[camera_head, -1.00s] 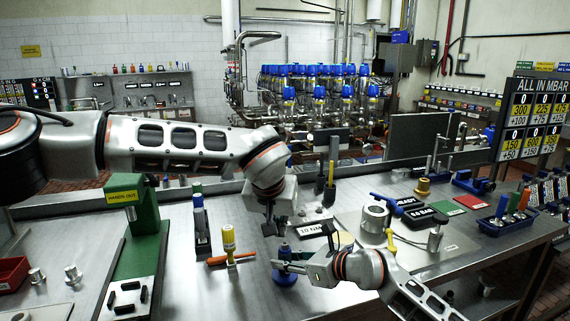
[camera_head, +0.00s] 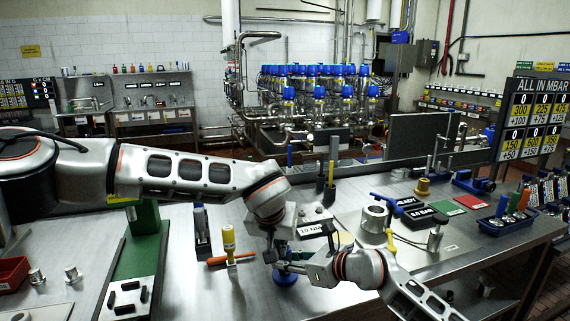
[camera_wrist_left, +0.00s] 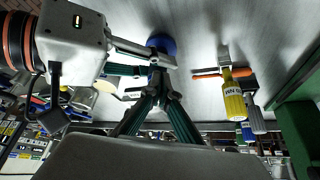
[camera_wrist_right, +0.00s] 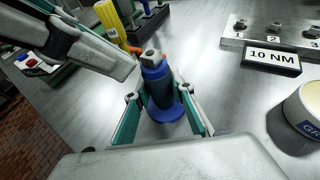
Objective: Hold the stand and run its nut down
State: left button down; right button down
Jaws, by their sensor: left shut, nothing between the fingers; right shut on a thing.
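The stand is a blue post on a round blue base; its base (camera_head: 285,280) shows in the head view and its post (camera_wrist_right: 158,88) in the right wrist view. A grey metal nut (camera_wrist_right: 150,58) sits on its top. My right gripper (camera_head: 287,267) is shut around the post, a finger on each side. My left gripper (camera_head: 275,256) is shut and empty, low beside the top of the stand; in the right wrist view it comes in from the upper left. In the left wrist view its fingers (camera_wrist_left: 155,78) cover most of the post, and the blue base (camera_wrist_left: 162,43) shows beyond.
A yellow-handled tool (camera_head: 229,240) with an orange bar stands left of the grippers. A block with a 10 NM label (camera_wrist_right: 274,56) and a white cylinder (camera_wrist_right: 305,112) are close on the right. The bench front is mostly clear.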

pick_arm(q)
jog(key=shift+w+d, duration=0.1)
jog(key=shift+w, duration=0.4)
dwell(0.5)
jog(key=shift+s+d, duration=0.1)
jog(key=shift+d, duration=0.2)
pick_arm(e)
jog(key=shift+s+a, duration=0.1)
jog(key=shift+a, duration=0.1)
pick_arm(q)
jog(key=shift+s, duration=0.15)
pick_arm(e)
jog(key=shift+d, duration=0.2)
pick_arm(q)
notch_tip(320, 180, up, 6)
jog(key=shift+s+a, duration=0.15)
jog(key=shift+s, duration=0.05)
dwell(0.6)
